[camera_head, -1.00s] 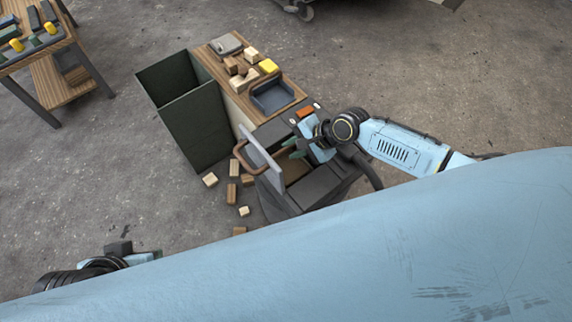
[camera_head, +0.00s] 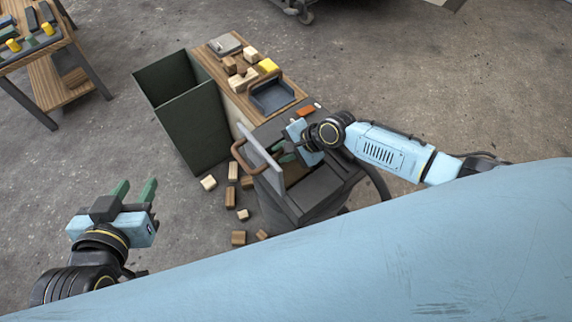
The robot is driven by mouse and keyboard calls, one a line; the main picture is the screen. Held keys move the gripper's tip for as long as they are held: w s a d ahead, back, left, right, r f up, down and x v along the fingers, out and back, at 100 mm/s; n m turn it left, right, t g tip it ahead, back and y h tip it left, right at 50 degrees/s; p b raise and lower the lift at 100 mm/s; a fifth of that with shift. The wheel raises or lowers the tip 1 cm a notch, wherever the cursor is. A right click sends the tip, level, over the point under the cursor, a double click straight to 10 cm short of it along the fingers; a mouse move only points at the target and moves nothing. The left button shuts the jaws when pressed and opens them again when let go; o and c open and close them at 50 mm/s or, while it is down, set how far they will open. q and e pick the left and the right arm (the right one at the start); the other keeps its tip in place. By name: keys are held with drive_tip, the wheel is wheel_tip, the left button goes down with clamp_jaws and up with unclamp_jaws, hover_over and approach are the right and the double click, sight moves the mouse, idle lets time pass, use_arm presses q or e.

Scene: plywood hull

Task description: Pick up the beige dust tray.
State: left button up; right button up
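A beige surface (camera_head: 296,172) shows in the open top of the dark machine (camera_head: 322,187), behind its upright grey panel. It may be the beige dust tray, but most of it is hidden by the machine's walls and my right arm. My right gripper (camera_head: 284,152) is over this opening, close to the grey panel. Its green fingers are small and partly hidden, so I cannot tell whether they are open or shut. My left gripper (camera_head: 134,191) is at the lower left over the floor. Its two green fingers are spread apart with nothing between them.
A dark green open bin (camera_head: 190,125) stands left of the wooden bench top (camera_head: 212,57), which holds loose blocks and a dark blue-grey tray (camera_head: 272,94). A brown handle (camera_head: 240,157) sticks out left of the panel. Several wooden blocks (camera_head: 231,197) lie on the floor.

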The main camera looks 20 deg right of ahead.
clamp_jaws()
drive_tip(key=shift+r, duration=0.1)
